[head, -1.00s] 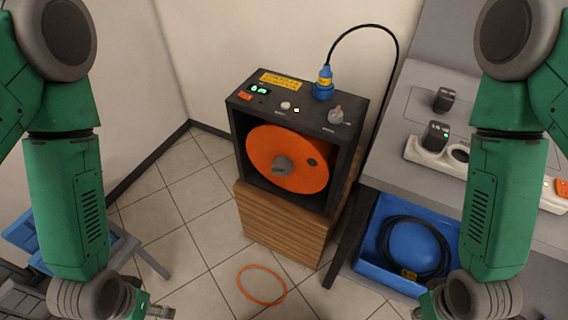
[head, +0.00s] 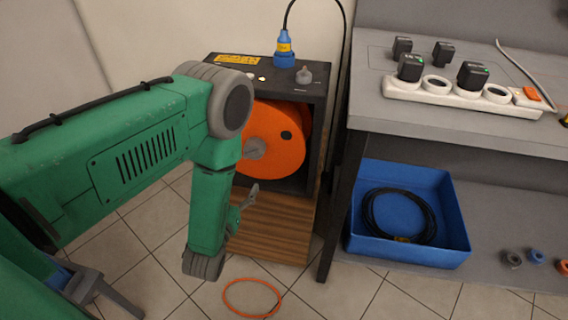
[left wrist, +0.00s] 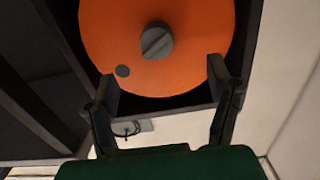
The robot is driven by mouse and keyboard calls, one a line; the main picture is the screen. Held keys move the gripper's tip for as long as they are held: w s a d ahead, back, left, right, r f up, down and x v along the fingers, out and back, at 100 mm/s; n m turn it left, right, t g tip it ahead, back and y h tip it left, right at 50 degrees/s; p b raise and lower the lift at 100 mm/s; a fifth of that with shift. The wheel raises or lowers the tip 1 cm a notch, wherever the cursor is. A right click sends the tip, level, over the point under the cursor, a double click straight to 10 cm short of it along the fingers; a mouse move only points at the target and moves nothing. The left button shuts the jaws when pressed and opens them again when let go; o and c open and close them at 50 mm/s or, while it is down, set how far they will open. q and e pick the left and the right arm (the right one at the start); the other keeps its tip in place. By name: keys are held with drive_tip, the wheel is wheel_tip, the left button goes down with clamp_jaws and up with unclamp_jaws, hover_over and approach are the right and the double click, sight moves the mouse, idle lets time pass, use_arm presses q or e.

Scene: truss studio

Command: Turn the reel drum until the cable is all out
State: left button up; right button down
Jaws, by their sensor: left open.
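The orange reel drum (head: 277,150) sits in a black open-fronted housing (head: 318,110). Its grey hub knob (head: 255,148) and a small dark hole (head: 286,135) show on its face. My left forearm covers the drum's left part in the head view. My left gripper (head: 250,194) is in front of the housing's lower part, partly hidden by the arm. In the left wrist view my left gripper (left wrist: 162,77) is open and empty, its fingers before the drum's rim, with the knob beyond them. An orange loop (head: 252,297) lies on the floor; I cannot tell whether it is cable. My right gripper is out of view.
The housing stands on a wooden block (head: 275,225). A blue plug (head: 285,48) with a black cord stands on its top. At right, a grey table (head: 450,125) holds a white power strip (head: 460,97); a blue tray (head: 410,250) with coiled black cable is below.

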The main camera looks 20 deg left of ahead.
sight(251, 157)
use_arm(q)
drive_tip(key=b+x, duration=0.1)
drive_tip(key=x, duration=0.3)
drive_tip(key=b+x, duration=0.1)
drive_tip(key=x, duration=0.3)
drive_tip(key=b+x, duration=0.1)
drive_tip(key=x, duration=0.4)
drive_tip(key=shift+d+r, duration=0.3)
drive_tip(key=shift+d, duration=0.05)
drive_tip(key=shift+w+r, duration=0.15)
drive_tip(key=shift+w, duration=0.45)
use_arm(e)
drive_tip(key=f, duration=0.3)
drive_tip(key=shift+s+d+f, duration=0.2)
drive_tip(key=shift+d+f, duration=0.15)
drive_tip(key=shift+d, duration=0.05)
use_arm(q)
drive_tip(key=shift+a, duration=0.15)
drive_tip(key=c, duration=0.4)
drive_tip(key=shift+a, duration=0.1)
drive_tip(key=c, duration=1.3)
